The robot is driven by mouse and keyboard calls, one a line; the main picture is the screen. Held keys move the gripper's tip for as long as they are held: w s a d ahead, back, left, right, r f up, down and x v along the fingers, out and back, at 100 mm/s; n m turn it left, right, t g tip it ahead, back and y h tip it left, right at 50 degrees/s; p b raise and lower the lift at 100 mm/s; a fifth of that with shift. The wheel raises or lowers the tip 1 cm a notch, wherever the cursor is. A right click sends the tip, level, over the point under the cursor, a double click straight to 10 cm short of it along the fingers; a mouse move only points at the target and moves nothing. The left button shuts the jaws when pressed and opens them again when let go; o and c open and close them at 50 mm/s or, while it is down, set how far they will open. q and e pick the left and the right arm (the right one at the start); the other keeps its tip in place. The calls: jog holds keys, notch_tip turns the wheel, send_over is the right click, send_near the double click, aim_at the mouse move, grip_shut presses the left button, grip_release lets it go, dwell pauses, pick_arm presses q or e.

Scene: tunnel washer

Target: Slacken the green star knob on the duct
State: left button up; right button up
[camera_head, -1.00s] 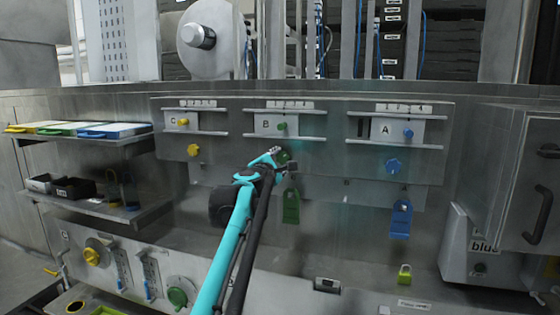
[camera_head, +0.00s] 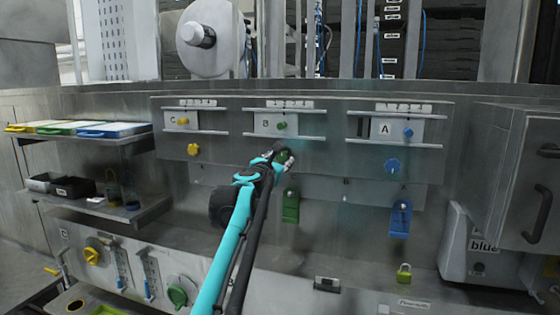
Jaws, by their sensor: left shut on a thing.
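The green star knob (camera_head: 285,155) sits on the steel duct panel below slide plate B, mostly hidden behind my gripper. My left gripper (camera_head: 282,157) reaches up to it from below on a turquoise and black arm and is shut on it. Only a bit of dark green shows between the fingers, so the knob's angle and how tight it is cannot be told. My right gripper is not in view.
A yellow star knob (camera_head: 193,150) is on the left and a blue knob (camera_head: 393,166) on the right. A green tag (camera_head: 290,206) hangs just below my gripper. A shelf (camera_head: 150,212) juts out at left, a steel box (camera_head: 515,170) at right.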

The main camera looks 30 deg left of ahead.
pick_arm(q)
jog(key=shift+f, duration=0.1)
dwell(0.3)
jog(key=o, duration=1.2)
jog(key=shift+c, duration=0.2)
jog(key=v, duration=1.2)
jog(key=shift+a, duration=0.1)
